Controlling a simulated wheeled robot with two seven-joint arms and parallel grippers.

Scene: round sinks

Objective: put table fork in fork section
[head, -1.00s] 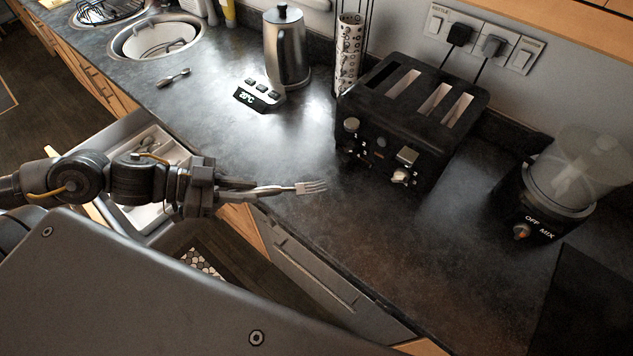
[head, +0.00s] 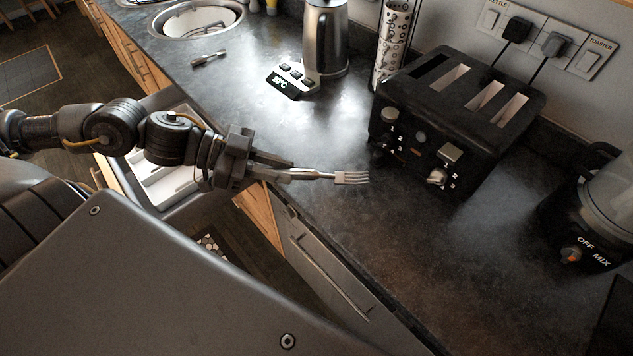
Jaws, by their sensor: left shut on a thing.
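The table fork (head: 350,178) is silver, with its tines pointing right toward the black toaster. My left gripper (head: 285,172) is shut on its handle and holds it over the front edge of the dark worktop. An open drawer (head: 165,185) with a white cutlery tray (head: 160,172) lies below and left of the gripper, partly hidden behind my left arm. I cannot tell which tray section is for forks. My right gripper is not in view.
The black toaster (head: 450,115) stands close to the fork's tines. A small utensil (head: 208,59) lies on the worktop. A blender (head: 590,215) stands at right.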

